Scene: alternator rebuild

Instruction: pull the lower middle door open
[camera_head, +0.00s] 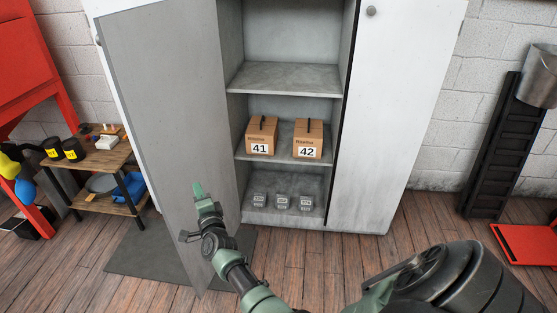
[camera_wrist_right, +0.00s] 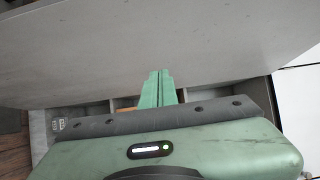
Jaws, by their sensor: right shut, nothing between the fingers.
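The lower middle door (camera_head: 165,110) is a tall plain grey panel. It stands swung open to the left, with the shelves of the cabinet showing to its right. My right gripper (camera_head: 199,190) is in front of the lower part of this panel, fingers shut and empty. In the right wrist view its green fingers (camera_wrist_right: 158,76) are together and point at a broad grey panel (camera_wrist_right: 150,45). I cannot tell whether the fingertips touch it. My left gripper is not in view.
Two brown boxes marked 41 (camera_head: 261,136) and 42 (camera_head: 307,139) stand on the middle shelf (camera_head: 243,155). Small grey containers (camera_head: 282,202) are on the bottom. A closed white door (camera_head: 405,100) is at right; a wooden side table (camera_head: 95,163) at left.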

